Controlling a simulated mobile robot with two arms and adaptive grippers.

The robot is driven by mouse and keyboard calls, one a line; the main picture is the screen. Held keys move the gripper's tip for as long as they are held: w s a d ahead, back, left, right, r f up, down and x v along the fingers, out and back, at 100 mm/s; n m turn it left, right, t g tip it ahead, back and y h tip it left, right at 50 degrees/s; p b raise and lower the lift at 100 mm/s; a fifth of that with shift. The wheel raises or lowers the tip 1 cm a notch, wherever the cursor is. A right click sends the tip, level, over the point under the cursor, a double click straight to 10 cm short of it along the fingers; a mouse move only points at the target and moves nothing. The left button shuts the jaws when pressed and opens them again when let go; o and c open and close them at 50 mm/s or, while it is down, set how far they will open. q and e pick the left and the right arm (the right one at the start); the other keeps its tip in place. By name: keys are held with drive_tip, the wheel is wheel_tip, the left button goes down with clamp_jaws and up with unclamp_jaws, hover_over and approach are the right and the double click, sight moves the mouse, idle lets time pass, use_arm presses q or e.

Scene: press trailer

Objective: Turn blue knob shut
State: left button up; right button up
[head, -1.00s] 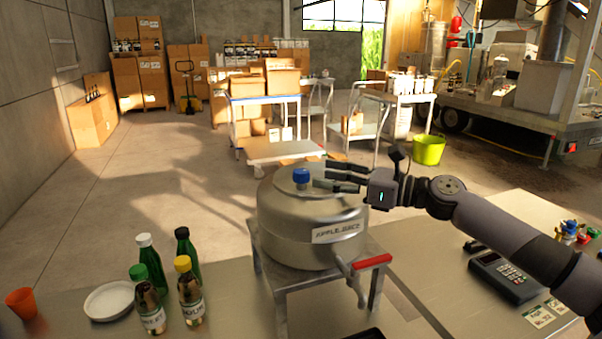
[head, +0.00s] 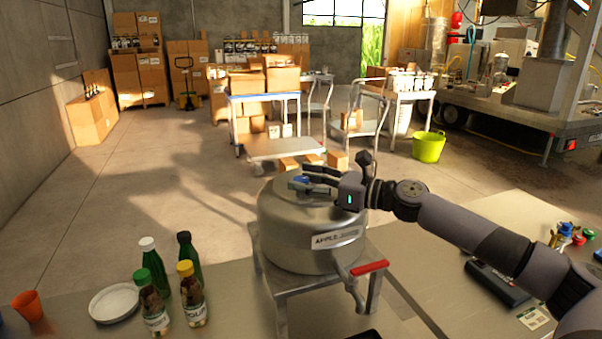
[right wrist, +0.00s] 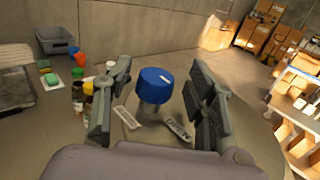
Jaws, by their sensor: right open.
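The blue knob (head: 299,182) sits on top of the steel apple juice tank (head: 310,238). In the right wrist view the blue knob (right wrist: 154,86) stands between the two fingers, with a gap on each side. My right gripper (head: 308,180) is open around the knob and reaches in from the right over the tank lid. It also shows in the right wrist view (right wrist: 155,100). The fingers partly hide the knob in the head view. My left gripper is not in view.
The tank stands on a metal stand with a red-handled tap (head: 370,268) at its front. Several bottles (head: 155,310), a white plate (head: 115,302) and an orange cup (head: 28,306) stand left on the counter. A payment terminal (head: 497,284) lies right.

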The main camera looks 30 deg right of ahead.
drive_tip(key=shift+w+a, duration=0.45)
drive_tip(key=shift+w, duration=0.05)
